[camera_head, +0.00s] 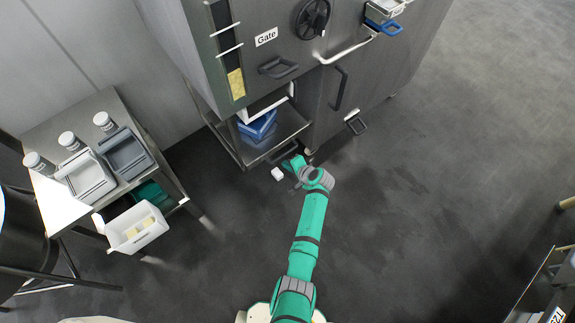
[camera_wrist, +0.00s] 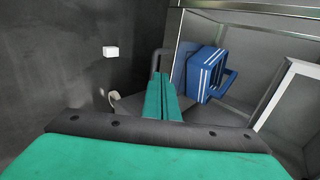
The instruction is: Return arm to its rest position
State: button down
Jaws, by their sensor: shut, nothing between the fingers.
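My teal arm (camera_head: 309,225) reaches forward from the bottom of the head view towards the base of the large grey press machine (camera_head: 320,70). My gripper (camera_head: 288,163) is near the machine's lower front, beside the low open bay. In the wrist view the two teal fingers of my gripper (camera_wrist: 163,82) are together, with nothing between them. A black handle bar (camera_wrist: 158,62) shows just past the fingertips; whether they touch cannot be told.
A blue box (camera_head: 258,127) with white stripes sits in the bay; it also shows in the wrist view (camera_wrist: 205,72). A small white block (camera_head: 277,174) lies on the floor near my gripper. A metal table (camera_head: 85,105) stands left.

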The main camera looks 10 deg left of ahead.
jog(key=shift+s+a+r, duration=0.2)
jog(key=shift+s, duration=0.05)
jog(key=s+d+f+n+t+h, duration=0.1)
jog(key=s+d+f+h, duration=0.25)
jog(key=s, duration=0.85)
jog(key=s+d+r+n+t+h, duration=0.1)
jog(key=s+d+r, duration=0.1)
jog(key=s, duration=0.5)
jog(key=s+d+r+n+t+h, duration=0.1)
jog(key=s+d+r, duration=0.15)
jog(key=s, duration=0.35)
jog(key=s+r+n+t, duration=0.2)
jog(key=s+r, duration=0.4)
jog(key=r, duration=0.4)
jog(key=s+r+n+t, duration=0.1)
jog(key=s+r+n, duration=0.1)
jog(key=s+r, duration=0.4)
jog(key=s+r+n+t+h, duration=0.1)
jog(key=s+r, duration=0.4)
jog(key=r, duration=0.9)
jog(key=shift+s+a+n+t, duration=0.45)
jog(key=shift+n+t, duration=0.15)
jog(key=shift+t, duration=0.2)
jog(key=shift+w, duration=0.15)
